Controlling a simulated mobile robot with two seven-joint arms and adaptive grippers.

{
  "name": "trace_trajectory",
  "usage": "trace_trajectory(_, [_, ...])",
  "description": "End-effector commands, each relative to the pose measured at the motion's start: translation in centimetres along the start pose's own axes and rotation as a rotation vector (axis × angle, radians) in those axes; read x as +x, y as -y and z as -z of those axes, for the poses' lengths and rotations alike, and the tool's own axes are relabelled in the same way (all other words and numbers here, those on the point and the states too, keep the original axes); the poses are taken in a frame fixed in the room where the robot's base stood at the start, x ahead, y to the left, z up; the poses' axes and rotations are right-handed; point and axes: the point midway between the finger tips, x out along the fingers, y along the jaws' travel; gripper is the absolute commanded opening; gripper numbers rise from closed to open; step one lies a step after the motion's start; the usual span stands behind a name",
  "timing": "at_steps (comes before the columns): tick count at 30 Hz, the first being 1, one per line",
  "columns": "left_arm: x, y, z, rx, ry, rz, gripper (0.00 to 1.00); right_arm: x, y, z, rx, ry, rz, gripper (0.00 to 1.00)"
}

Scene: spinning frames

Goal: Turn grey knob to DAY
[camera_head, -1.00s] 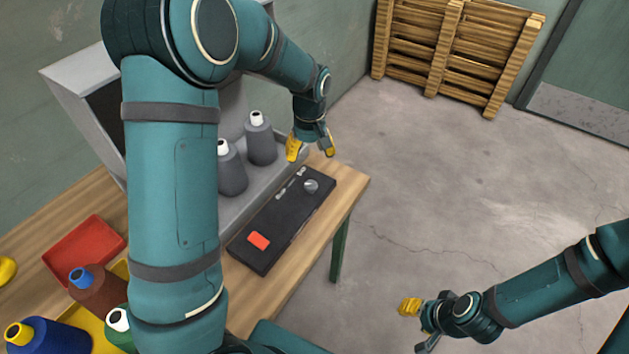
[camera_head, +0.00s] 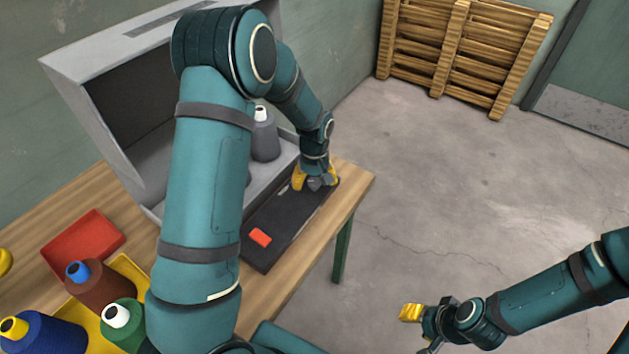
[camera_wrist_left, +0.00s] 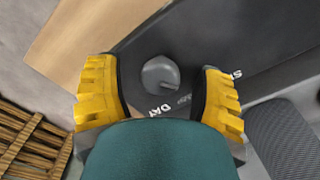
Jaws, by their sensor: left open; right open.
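The grey knob (camera_wrist_left: 160,75) is round with a raised grip, and sits on the dark control panel (camera_wrist_left: 225,30) in the left wrist view. White lettering reading DAY lies beside it, and other white lettering is partly cut off. My left gripper (camera_wrist_left: 160,92) is open, with one yellow finger on each side of the knob; I cannot tell if they touch it. In the head view the left gripper (camera_head: 317,182) is down at the panel's far end, around the knob (camera_head: 316,184). My right gripper (camera_head: 420,328) is open and empty over the floor.
A red block (camera_head: 260,237) sits on the panel's near part. Grey cones (camera_head: 265,140) stand in the grey frame (camera_head: 110,60) behind. A red tray (camera_head: 82,246) and coloured spools are at left. The floor (camera_head: 470,190) at right is clear.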

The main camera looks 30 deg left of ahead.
Motion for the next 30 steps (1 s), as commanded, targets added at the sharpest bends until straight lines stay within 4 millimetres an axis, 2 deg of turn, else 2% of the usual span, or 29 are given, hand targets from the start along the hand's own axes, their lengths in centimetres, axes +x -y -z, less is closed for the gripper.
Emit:
trace_trajectory(2, [-0.02, 0.01, 0.0, 0.0, 0.0, 0.0, 0.68, -0.01, 0.0, 0.0, 0.0, 0.0, 0.0, 0.47])
trace_trajectory(3, [-0.02, 0.01, 0.0, 0.0, 0.0, 0.0, 0.63, -0.01, 0.0, 0.0, 0.0, 0.0, 0.0, 0.47])
trace_trajectory(8, [-0.04, 0.02, 0.01, 0.0, 0.0, 0.0, 0.07, -0.01, 0.0, 0.0, 0.0, 0.0, 0.0, 0.47])
trace_trajectory(9, [-0.04, 0.02, 0.01, 0.0, 0.0, 0.0, 0.0, -0.01, 0.0, 0.0, 0.0, 0.0, 0.0, 0.47])
trace_trajectory(20, [-0.02, 0.03, -0.01, 0.042, 0.001, 0.0, 0.0, -0.02, 0.01, 0.01, 0.0, 0.0, 0.0, 0.47])
trace_trajectory(30, [-0.01, 0.07, -0.01, 0.27, 0.001, 0.0, 0.0, -0.12, 0.04, 0.06, 0.001, -0.001, 0.0, 0.47])
